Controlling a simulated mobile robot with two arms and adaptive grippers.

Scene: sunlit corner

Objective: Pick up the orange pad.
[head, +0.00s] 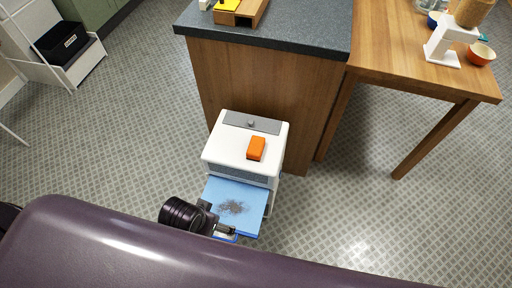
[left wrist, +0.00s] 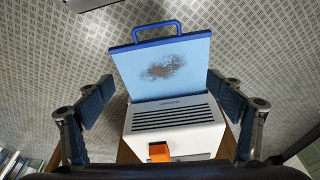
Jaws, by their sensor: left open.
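The orange pad (head: 256,148) is a small block lying on the top of a white box-shaped unit (head: 225,149). In the left wrist view the orange pad (left wrist: 159,152) shows low in the picture, between the finger bases, with its lower part near the dark edge of my gripper. My left gripper (head: 217,218) is over the blue panel at the unit's front, apart from the pad. In the left wrist view my left gripper (left wrist: 160,86) has its fingers wide apart and nothing between them is held. My right gripper is not in view.
The blue panel (head: 219,190) with a dark dirt patch sticks out from the unit and has a blue handle (left wrist: 157,31). A wooden counter (head: 300,75) stands directly behind the unit. A wooden table (head: 400,70) is to the right. Tiled floor is free on both sides.

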